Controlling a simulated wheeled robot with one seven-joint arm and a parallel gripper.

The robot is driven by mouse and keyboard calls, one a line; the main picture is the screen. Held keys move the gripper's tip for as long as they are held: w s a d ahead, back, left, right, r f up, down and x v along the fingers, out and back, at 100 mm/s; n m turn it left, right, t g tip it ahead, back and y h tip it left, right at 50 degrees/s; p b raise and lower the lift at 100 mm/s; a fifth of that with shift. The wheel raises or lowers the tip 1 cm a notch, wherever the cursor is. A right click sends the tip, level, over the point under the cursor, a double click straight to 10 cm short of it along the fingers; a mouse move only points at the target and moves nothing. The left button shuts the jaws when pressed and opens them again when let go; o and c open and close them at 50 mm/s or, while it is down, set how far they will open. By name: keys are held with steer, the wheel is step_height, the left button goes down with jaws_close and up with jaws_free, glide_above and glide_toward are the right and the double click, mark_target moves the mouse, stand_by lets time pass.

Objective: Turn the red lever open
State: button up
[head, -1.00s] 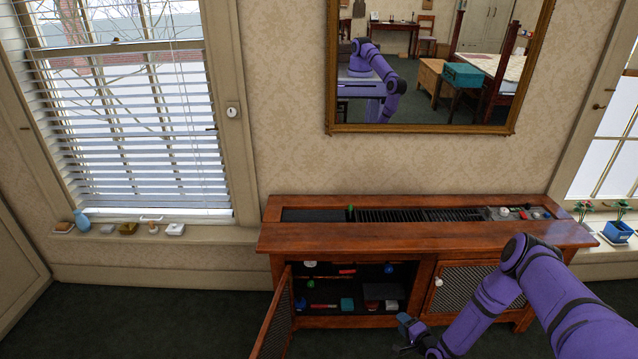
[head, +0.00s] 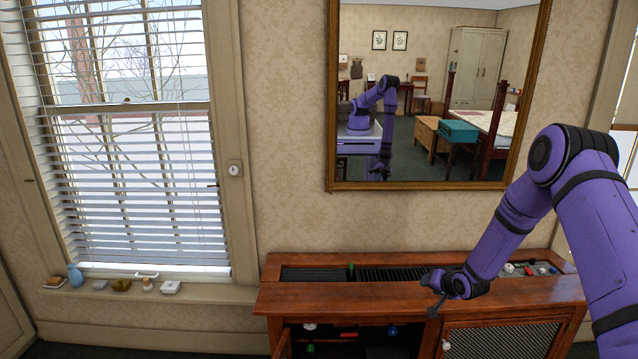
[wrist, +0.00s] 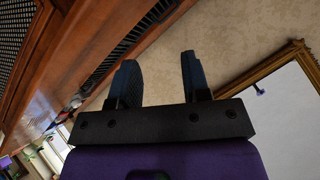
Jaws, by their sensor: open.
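A small red bar (head: 349,335), which may be the red lever, shows inside the open left part of the wooden cabinet (head: 400,302), just under its top. Its lower surroundings are cut off by the picture's bottom edge, and I cannot tell how it is turned. My gripper (head: 431,294) is in front of the cabinet top's front edge, up and to the right of the red bar in the picture. In the wrist view my gripper (wrist: 158,80) is open, with nothing between its fingers. The red bar is not clear in that view.
A white knob (head: 310,326), a green knob (head: 310,348) and a blue knob (head: 392,331) are near the red bar. Small items, including a red one (head: 541,270), lie at the cabinet top's right end. A mirror (head: 420,187) hangs above. Small objects line the windowsill at left.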

steer(key=s+r+n+g+h, duration=0.1)
steer(key=s+r, duration=0.4)
steer(key=r, duration=0.6)
steer(key=s+r+n+h, duration=0.15)
steer(key=s+r, duration=0.35)
steer(key=r, duration=0.7)
steer(key=s+r+g+h, duration=0.15)
steer(key=s+r, duration=0.35)
steer(key=r, duration=0.6)
steer(key=s+a+r, duration=0.1)
steer(key=s+r, duration=0.4)
steer(key=s, duration=0.3)
steer(key=s+a+r, duration=0.2)
steer(key=s+r, duration=0.2)
steer(key=s, duration=0.3)
steer(key=s+a+r+n+g+y, duration=0.1)
steer(key=s+a+n+g, duration=0.1)
steer(key=s, duration=1.7)
steer(key=shift+a+r, duration=0.15)
steer(key=shift+r, duration=0.25)
